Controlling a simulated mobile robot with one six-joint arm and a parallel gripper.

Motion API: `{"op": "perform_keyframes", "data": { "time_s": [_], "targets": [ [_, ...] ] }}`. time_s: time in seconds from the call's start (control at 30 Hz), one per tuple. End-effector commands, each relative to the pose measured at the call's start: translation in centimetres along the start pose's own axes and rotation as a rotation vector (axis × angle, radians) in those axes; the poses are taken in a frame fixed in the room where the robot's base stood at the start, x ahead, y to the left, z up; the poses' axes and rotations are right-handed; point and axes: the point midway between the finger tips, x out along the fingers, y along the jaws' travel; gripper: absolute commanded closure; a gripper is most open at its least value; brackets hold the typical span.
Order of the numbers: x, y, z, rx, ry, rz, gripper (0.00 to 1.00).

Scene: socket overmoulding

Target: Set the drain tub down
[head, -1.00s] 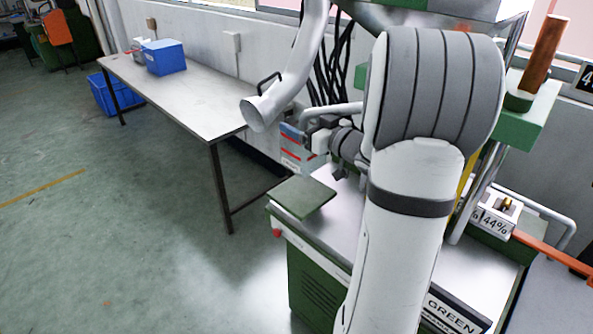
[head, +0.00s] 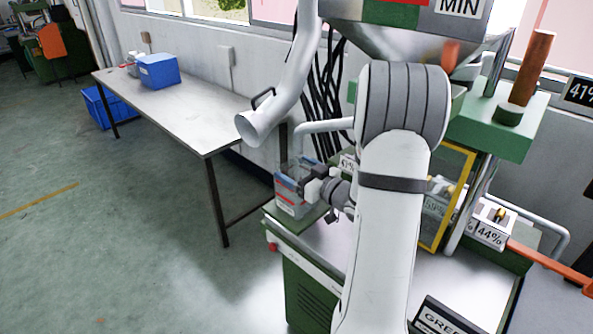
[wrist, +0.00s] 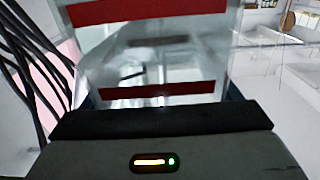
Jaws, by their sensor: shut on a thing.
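The drain tub (head: 291,206) is a clear, box-like tub with red stripes and blue at its upper edge. In the head view it is over the left corner of the green machine's worktop (head: 328,236). My gripper (head: 308,186) is shut on the tub from its right side. In the wrist view the tub's see-through wall (wrist: 160,68) with two red bands stands upright right in front of my gripper (wrist: 160,108).
A white curved pipe (head: 285,95) hangs just above and left of the tub. A grey hopper (head: 405,38) is above my arm. A long side table (head: 185,108) with a blue bin (head: 158,71) stands at the left. The green floor (head: 130,230) is clear.

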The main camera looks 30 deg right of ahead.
Motion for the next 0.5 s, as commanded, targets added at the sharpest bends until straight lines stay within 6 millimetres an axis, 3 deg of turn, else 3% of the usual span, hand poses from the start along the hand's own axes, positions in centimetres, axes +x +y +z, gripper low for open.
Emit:
{"op": "perform_keyframes", "data": {
  "time_s": [0.2,0.23,0.4,0.5],
  "targets": [
    [-0.02,0.05,0.43,0.0,0.0,0.001,0.57],
    [-0.02,0.06,0.25,0.0,0.0,0.001,0.14],
    [-0.04,0.07,0.21,0.0,0.0,0.001,0.0],
    [-0.04,0.08,0.2,0.0,0.0,0.002,0.0]
  ]
}}
